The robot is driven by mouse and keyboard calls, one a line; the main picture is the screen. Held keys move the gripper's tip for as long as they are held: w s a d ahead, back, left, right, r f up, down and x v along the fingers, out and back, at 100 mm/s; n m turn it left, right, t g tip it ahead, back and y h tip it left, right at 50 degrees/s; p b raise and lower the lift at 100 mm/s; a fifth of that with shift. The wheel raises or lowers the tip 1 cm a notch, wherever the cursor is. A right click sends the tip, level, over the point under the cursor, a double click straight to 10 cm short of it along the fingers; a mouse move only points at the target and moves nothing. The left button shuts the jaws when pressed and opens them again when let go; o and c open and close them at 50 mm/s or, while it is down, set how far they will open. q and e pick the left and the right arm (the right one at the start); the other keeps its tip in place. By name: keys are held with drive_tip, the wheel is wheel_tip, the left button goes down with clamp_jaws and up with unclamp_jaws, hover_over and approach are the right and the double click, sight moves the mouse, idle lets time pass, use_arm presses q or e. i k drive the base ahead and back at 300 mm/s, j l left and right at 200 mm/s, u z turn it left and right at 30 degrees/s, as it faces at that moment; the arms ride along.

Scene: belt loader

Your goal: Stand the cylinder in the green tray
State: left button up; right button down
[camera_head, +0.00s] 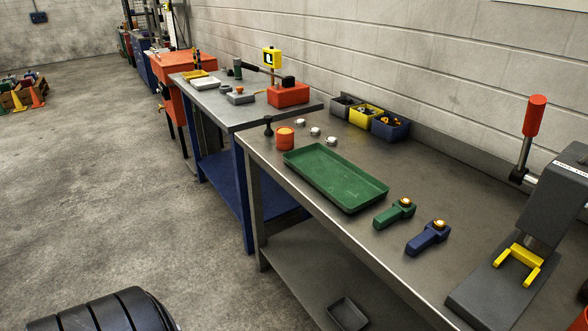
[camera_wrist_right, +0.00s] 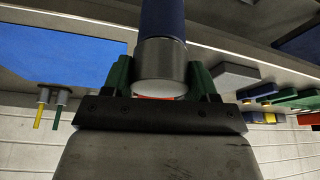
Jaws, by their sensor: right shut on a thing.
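The green tray (camera_head: 318,184) lies flat and empty on the grey metal bench in the head view. In the right wrist view my right gripper (camera_wrist_right: 160,82) has its green fingers shut on a cylinder (camera_wrist_right: 162,22). The cylinder is blue with a dark grey band and a pale round end facing the camera; its far end is cut off by the picture's edge. A bit of orange shows behind its pale end. Neither gripper shows in the head view, and my left gripper is in no view.
An orange cup-like piece (camera_head: 285,139) and several small round metal parts stand beyond the tray. A green clamp (camera_head: 394,213) and a blue clamp (camera_head: 428,238) lie on its near right. A lever press (camera_head: 540,225) stands at right; bins (camera_head: 390,126) line the wall.

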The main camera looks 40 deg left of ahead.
sight(318, 175)
drive_tip(key=u, duration=1.5)
drive_tip(key=i+u, duration=0.1)
drive_tip(key=u, duration=0.35)
drive_tip(key=i+l+u, duration=0.1)
drive_tip(key=u, duration=0.35)
drive_tip(key=l+u, duration=0.2)
drive_tip(key=u, duration=0.2)
drive_tip(key=i, duration=0.05)
